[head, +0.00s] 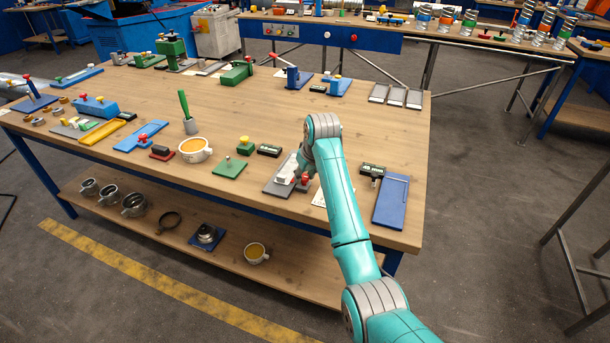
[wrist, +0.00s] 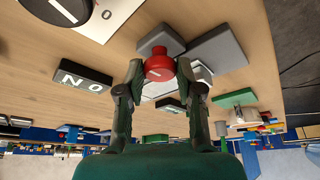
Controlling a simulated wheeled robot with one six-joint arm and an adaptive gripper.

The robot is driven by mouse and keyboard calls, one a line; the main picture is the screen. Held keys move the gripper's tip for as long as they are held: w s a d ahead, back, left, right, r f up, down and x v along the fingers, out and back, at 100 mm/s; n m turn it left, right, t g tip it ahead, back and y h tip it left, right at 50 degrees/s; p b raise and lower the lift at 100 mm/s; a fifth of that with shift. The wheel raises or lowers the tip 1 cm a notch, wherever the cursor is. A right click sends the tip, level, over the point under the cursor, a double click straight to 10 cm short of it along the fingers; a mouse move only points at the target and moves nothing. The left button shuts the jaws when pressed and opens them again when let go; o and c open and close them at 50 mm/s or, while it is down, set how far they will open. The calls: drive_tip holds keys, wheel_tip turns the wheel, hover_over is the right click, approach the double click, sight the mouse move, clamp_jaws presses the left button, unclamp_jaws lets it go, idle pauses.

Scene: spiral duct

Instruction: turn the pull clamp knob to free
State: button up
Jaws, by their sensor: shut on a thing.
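A red knob (wrist: 159,66) with a short white line on its face sits between the two fingers of my gripper (wrist: 160,72) in the wrist view. The fingers are closed against its sides. In the head view the red knob (head: 305,177) shows just below my gripper (head: 306,166), beside a pale block on a dark grey plate (head: 275,187). Grey blocks (wrist: 217,52) lie behind the knob in the wrist view. I cannot read any "free" mark, and my gripper and arm hide part of the fixture.
A dark block lettered "NO" (wrist: 82,81) and a dark round knob on a white plate (wrist: 108,18) are close by. A blue plate (head: 391,200) lies to the right, a green plate (head: 230,167) to the left.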

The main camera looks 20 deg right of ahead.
drive_tip(key=n+y, duration=0.1)
drive_tip(key=n, duration=0.3)
drive_tip(key=shift+d+g, duration=0.15)
drive_tip(key=shift+g, duration=0.15)
drive_tip(key=n+y, duration=0.1)
drive_tip(key=n, duration=0.1)
drive_tip(key=n+g, duration=0.1)
drive_tip(key=n, duration=0.1)
drive_tip(key=shift+w+d+y, duration=0.1)
drive_tip(key=shift+w+y, duration=0.05)
drive_tip(key=shift+y, duration=0.25)
drive_tip(key=n+g, duration=0.1)
drive_tip(key=n, duration=0.4)
drive_tip(key=shift+w+g+y, duration=0.15)
drive_tip(key=shift+g+y, duration=0.15)
drive_tip(key=shift+g, duration=0.1)
drive_tip(key=shift+w+n+g, duration=0.1)
drive_tip(key=shift+n+g, duration=0.8)
drive_tip(key=shift+n, duration=1.3)
drive_tip(key=o, duration=1.1)
drive_tip(key=shift+o, duration=0.2)
drive_tip(key=shift+r, duration=0.1)
drive_tip(key=v, duration=1.1)
drive_tip(key=shift+d+r, duration=0.2)
drive_tip(key=shift+r, duration=0.1)
